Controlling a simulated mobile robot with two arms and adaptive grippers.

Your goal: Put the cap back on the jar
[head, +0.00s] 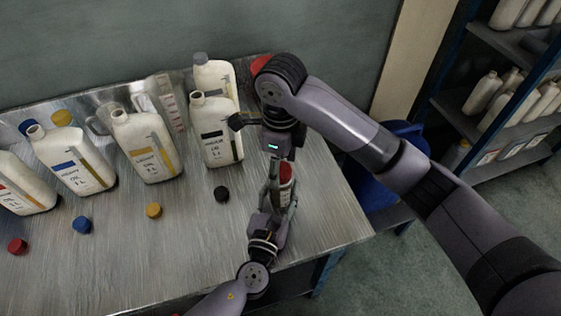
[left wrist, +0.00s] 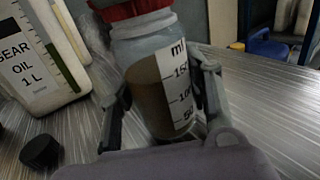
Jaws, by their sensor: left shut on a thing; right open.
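The jar is clear, with a white mL scale and brown liquid inside, and stands upright in the left wrist view (left wrist: 150,90). My left gripper (head: 277,190) is shut around its sides. The red cap (head: 287,172) is at the jar's top; its lower rim also shows in the left wrist view (left wrist: 130,9). Whether the cap is fully seated or screwed down I cannot tell. My right gripper (head: 281,160) points down from above at the cap and is open. Its fingertips are partly hidden.
Several white oil bottles stand along the back of the metal table (head: 190,240), with a clear measuring jug (head: 168,98) among them. Loose red (head: 17,247), blue (head: 82,225), yellow (head: 153,210) and black (head: 222,194) caps lie in front. A red object (head: 260,65) is partly hidden behind my right arm.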

